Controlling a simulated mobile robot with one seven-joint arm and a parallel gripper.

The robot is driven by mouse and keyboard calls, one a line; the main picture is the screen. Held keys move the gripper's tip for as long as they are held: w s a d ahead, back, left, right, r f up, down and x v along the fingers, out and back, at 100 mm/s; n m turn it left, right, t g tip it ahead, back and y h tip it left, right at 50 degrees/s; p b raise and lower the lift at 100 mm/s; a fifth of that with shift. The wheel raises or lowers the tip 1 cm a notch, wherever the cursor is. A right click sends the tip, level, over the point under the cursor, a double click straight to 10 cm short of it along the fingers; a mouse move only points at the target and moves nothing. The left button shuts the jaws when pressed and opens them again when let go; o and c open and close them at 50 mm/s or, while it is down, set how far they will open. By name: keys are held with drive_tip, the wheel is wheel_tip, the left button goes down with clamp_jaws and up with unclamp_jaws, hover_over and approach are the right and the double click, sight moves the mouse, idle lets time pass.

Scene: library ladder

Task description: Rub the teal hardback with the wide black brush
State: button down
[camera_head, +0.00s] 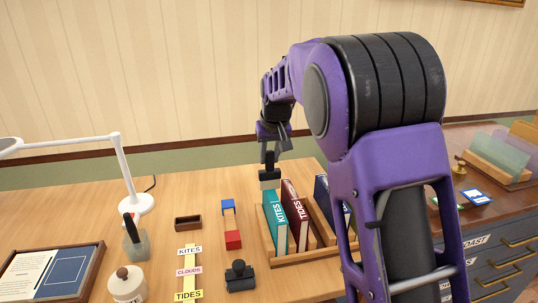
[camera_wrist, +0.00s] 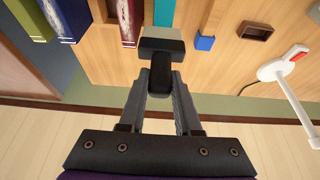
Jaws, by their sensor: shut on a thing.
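The wide black brush (camera_head: 269,176) hangs upright from my gripper (camera_head: 271,152), which is shut on its handle. In the wrist view its broad dark head (camera_wrist: 162,46) shows beyond the fingertips of my gripper (camera_wrist: 160,88). The teal hardback (camera_head: 274,222), lettered KITES, stands upright in a wooden rack (camera_head: 306,256). The brush head is at the far upper end of the teal book; I cannot tell whether they touch. In the wrist view the teal book (camera_wrist: 164,12) lies just past the brush head, which hides part of it.
A dark red book (camera_head: 294,212) lettered TIDES stands right of the teal one, then a navy book (camera_head: 321,192).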

drive_tip(key=shift+p+v, duration=0.65)
drive_tip(key=shift+v, duration=0.6)
drive_tip(key=shift+w+r+p, duration=0.2)
drive_tip(key=shift+r+p, duration=0.35)
drive_tip(key=shift+r, duration=0.1)
drive_tip(key=shift+r+p, duration=1.6)
drive_tip(key=shift+r, duration=0.65)
